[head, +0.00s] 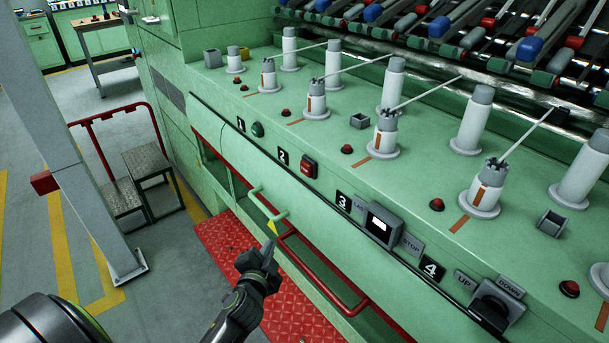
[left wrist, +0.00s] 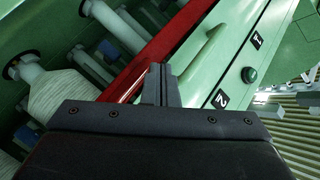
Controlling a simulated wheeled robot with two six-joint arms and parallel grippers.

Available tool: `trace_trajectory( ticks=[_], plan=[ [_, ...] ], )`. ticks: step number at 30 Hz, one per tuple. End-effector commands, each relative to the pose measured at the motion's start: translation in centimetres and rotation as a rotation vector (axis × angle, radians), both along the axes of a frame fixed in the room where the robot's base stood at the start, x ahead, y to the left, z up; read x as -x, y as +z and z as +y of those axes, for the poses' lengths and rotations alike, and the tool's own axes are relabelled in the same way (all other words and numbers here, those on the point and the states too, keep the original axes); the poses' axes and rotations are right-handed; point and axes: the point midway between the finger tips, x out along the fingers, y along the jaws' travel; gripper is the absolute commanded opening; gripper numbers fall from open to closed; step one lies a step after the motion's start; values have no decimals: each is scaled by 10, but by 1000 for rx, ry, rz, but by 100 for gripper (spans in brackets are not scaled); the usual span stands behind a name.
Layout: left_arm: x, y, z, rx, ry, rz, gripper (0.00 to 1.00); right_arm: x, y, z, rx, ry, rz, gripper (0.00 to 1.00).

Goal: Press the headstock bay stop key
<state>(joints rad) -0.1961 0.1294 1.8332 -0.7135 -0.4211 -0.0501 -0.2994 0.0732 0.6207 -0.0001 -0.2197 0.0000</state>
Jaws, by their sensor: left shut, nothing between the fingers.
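My left gripper (head: 268,255) is shut and empty, in front of the machine's green front panel and below the strip of controls. Its closed fingers also show in the left wrist view (left wrist: 160,85). A red square key (head: 308,167) sits beside number plate 2. A grey rocker switch (head: 382,226) with a lit white face sits beside number plate 3, with a plate (head: 412,243) reading STOP to its right. A round green button (head: 257,129) is beside plate 1; it also shows in the left wrist view (left wrist: 249,75). The gripper touches none of these controls. My right gripper is not in view.
A green handle (head: 265,205) and a red rail (head: 322,273) run along the front near my left gripper. An UP/DOWN switch (head: 496,305) is at lower right. A grey column (head: 75,160) stands left.

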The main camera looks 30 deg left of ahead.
Motion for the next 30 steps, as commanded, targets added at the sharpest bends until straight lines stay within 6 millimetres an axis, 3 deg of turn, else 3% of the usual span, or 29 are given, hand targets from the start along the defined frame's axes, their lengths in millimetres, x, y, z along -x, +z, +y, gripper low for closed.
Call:
trace_trajectory(
  ticks=[1, 6, 9, 12, 16, 30],
  plan=[
    [-4, 33, -1, -39, -1, -64, 0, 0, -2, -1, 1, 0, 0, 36],
    [1, 126, -3, -161, 19, -244, 0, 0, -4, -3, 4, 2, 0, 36],
    [8, 162, -5, -205, 35, -314, 0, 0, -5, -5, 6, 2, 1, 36],
    [14, 184, -5, -231, 44, -357, 0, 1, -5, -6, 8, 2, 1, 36],
    [17, 194, -6, -245, 49, -377, 0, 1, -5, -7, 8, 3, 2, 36],
    [8, 194, -9, -242, 50, -376, 0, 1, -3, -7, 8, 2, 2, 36]
  ],
)
